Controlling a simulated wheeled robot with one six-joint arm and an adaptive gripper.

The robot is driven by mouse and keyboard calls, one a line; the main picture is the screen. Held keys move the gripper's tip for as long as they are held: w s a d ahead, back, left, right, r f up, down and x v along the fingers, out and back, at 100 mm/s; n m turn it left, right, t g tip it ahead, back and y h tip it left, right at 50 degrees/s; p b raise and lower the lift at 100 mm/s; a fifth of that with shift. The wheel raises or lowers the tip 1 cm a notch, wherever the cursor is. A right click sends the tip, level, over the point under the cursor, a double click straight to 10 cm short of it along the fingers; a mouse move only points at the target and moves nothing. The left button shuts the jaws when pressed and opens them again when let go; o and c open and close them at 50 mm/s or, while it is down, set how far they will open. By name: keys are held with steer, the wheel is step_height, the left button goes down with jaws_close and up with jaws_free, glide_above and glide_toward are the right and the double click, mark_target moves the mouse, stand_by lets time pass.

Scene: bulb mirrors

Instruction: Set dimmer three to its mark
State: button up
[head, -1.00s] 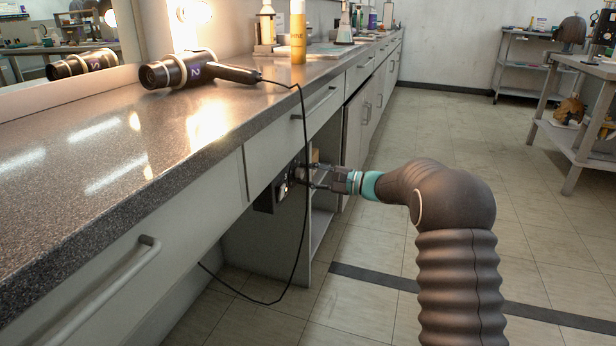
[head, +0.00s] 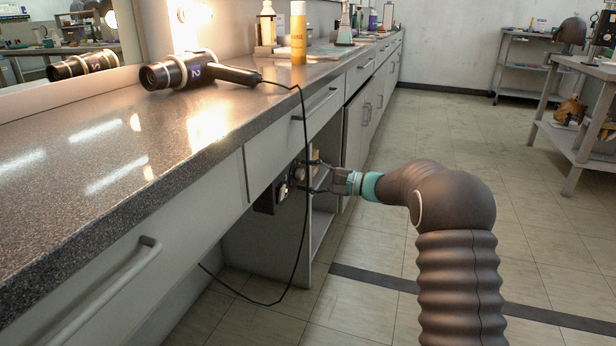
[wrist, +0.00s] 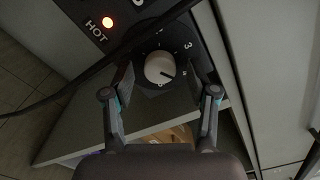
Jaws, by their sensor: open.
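A black control panel (head: 266,199) is fixed under the counter in the head view. In the wrist view, a round white knob (wrist: 159,67) with a dark pointer line sits on a black dial face (wrist: 186,60). A "3" shows at the dial's upper right; other marks are partly hidden or too small to read. I cannot tell which dimmer this is. My gripper (wrist: 160,78) is open, with one finger either side of the knob and no clear grip on it. In the head view, my gripper (head: 318,179) is beside the panel.
A black cord (head: 304,200) hangs from the hairdryer (head: 190,71) in front of the panel; a dark cord (wrist: 75,88) also crosses the wrist view above the knob.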

steer(key=v, duration=1.2)
